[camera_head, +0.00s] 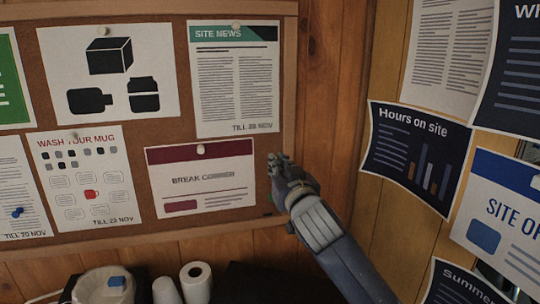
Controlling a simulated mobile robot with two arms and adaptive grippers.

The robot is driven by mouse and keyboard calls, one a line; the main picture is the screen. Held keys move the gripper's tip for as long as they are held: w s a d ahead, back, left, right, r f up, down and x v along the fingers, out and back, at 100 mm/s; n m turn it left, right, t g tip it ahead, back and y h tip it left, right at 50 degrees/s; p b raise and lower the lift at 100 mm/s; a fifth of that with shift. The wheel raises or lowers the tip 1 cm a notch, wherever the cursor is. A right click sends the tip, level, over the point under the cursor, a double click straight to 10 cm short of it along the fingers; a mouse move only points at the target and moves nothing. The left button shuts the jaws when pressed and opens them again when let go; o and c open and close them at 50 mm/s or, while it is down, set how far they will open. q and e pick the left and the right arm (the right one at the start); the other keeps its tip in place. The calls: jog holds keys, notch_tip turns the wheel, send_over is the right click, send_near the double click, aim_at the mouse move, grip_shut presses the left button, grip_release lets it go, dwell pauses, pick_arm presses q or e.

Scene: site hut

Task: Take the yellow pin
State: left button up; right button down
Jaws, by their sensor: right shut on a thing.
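No yellow pin shows clearly anywhere in view. A pale pin (201,150) holds the top of the "Break corner" sheet. A blue pin (17,212) is on the sheet at the lower left. My left gripper is not in view.
The cork board (260,210) has a wooden frame and several pinned sheets. The "Hours on site" poster (415,150) and other sheets hang on the right wall near my arm. A paper roll (196,282) and a white container (104,286) stand below the board.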

jog(key=shift+s+d+r+p, duration=0.2)
jog(key=shift+s+r+p, duration=0.2)
jog(key=shift+s, duration=0.3)
jog(key=shift+s+d+r+p, duration=0.15)
jog(key=shift+s+r+p, duration=0.25)
jog(key=shift+s, duration=0.3)
jog(key=shift+s+d+r+p, duration=0.2)
jog(key=shift+s+r+p, duration=0.2)
jog(key=shift+s, duration=0.3)
